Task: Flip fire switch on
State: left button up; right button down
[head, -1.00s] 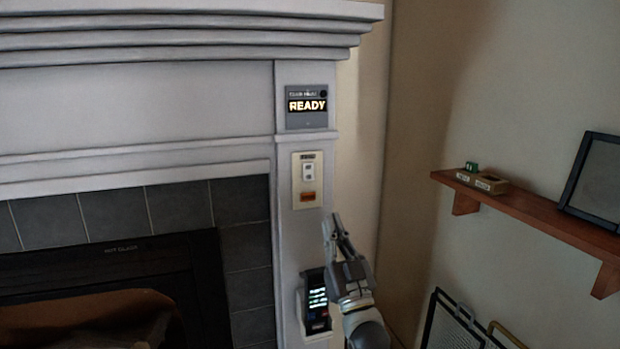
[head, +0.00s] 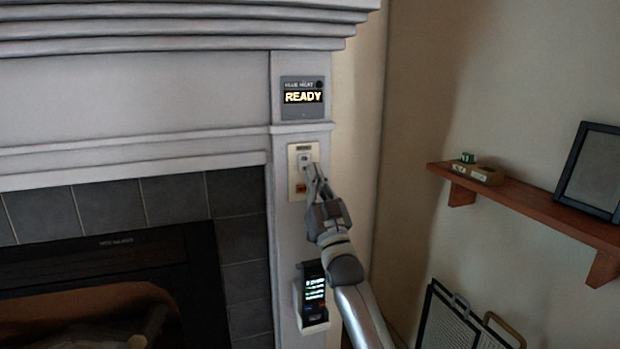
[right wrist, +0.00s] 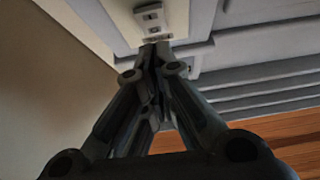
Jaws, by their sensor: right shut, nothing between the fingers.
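The fire switch (head: 304,159) is a small white rocker on a cream wall plate (head: 297,186) on the fireplace's right pillar. It also shows in the right wrist view (right wrist: 150,16), just beyond my fingertips. An orange label sits low on the plate, partly hidden by my gripper. My right gripper (head: 313,170) is shut and empty. Its fingertips are at the lower edge of the switch in the head view; I cannot tell whether they touch it. In the right wrist view my shut fingers (right wrist: 155,48) point at the plate. My left gripper is not in view.
A grey display reading READY (head: 303,97) is above the plate. A handheld device with a lit screen (head: 314,284) sits in a white holder below. The fireplace opening (head: 100,290) is at left. A wooden shelf (head: 530,208) and leaning frames (head: 460,320) are at right.

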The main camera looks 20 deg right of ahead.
aim_at(304, 161)
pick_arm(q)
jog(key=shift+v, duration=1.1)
pick_arm(e)
jog(key=shift+w+f, duration=0.2)
jog(key=shift+w, duration=1.2)
jog(key=shift+w, duration=0.1)
jog(key=shift+w+f+b, duration=0.25)
jog(key=shift+f+b, duration=0.05)
jog(key=shift+b, duration=0.25)
jog(key=shift+w, duration=0.2)
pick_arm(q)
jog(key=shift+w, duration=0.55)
pick_arm(e)
jog(key=shift+s, duration=0.1)
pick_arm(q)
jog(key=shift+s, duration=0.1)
pick_arm(e)
jog(key=shift+r, duration=0.15)
